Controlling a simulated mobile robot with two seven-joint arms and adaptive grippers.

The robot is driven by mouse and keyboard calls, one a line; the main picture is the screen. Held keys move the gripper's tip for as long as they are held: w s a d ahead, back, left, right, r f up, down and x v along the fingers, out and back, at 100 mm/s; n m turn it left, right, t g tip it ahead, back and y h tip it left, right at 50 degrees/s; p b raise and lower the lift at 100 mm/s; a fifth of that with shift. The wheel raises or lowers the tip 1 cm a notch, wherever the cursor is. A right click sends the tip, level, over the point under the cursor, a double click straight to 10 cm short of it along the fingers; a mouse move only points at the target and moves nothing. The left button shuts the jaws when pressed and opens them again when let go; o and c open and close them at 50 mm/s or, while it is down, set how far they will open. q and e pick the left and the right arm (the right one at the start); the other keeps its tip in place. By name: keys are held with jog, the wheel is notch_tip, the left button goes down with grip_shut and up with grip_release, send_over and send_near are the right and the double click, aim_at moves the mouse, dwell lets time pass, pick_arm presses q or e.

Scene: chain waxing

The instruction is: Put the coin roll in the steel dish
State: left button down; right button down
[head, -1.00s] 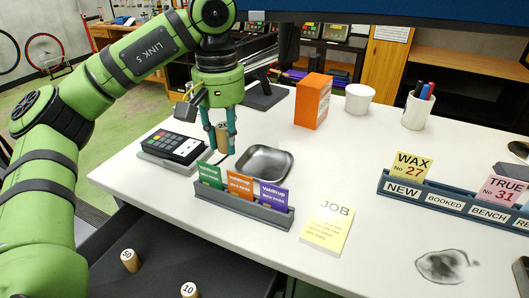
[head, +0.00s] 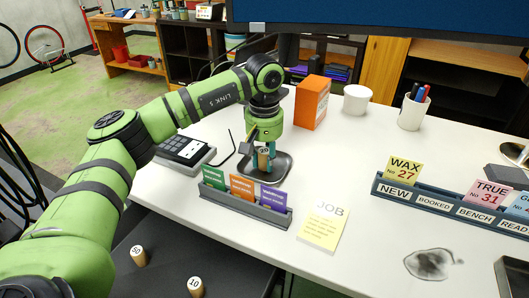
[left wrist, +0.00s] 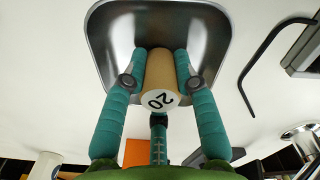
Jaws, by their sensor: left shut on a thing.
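A tan coin roll marked 20 (head: 264,157) is held upright between the teal fingers of my left gripper (head: 265,166). In the left wrist view the coin roll (left wrist: 161,76) sits between the fingers, and the steel dish (left wrist: 196,28) lies behind it. In the head view the roll and fingertips are over the inside of the steel dish (head: 285,168). I cannot tell whether the roll's lower end touches the dish floor. My right gripper is not in view.
A card rack (head: 243,207) stands just in front of the dish. A card reader (head: 185,151) is to its left and an orange box (head: 312,102) behind it. Two more rolls, marked 50 (head: 138,256) and 10 (head: 195,287), stand on a dark surface below.

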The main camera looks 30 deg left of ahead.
aim_at(265, 151)
pick_arm(q)
jog(key=shift+d, duration=0.1)
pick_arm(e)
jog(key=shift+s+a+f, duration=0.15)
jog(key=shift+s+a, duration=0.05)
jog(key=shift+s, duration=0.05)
pick_arm(q)
jog(key=c, duration=1)
grip_release()
jog(key=shift+f, duration=0.1)
jog(key=shift+o, duration=0.2)
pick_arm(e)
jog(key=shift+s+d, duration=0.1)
pick_arm(q)
jog(key=shift+r, duration=0.35)
notch_tip(265, 151, up, 11)
jog(key=shift+f+b, duration=0.15)
jog(key=shift+b, duration=1.1)
jog(key=shift+r, duration=0.45)
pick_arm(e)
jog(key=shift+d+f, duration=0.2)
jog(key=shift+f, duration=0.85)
